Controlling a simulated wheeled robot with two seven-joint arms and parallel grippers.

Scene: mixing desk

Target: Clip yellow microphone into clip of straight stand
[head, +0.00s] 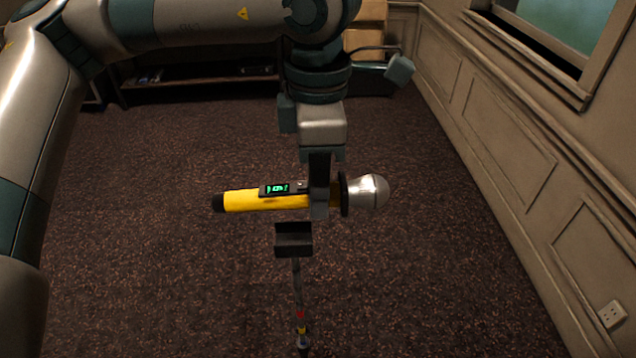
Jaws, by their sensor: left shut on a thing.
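The yellow microphone (245,201) has a silver ball head, a black tail end and a small green-lit display. It lies level, head to the right. My left gripper (319,205) comes down from above and is shut on its body near the head. The straight stand (298,285) rises from the bottom of the view. Its dark clip (293,239) shows just below the microphone's body in the picture, slightly left of my gripper. A gap shows between clip and microphone; their exact height difference is hard to tell. My right gripper is not in view.
A panelled wall (510,150) with a window runs along the right. The carpet (150,270) around the stand looks clear.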

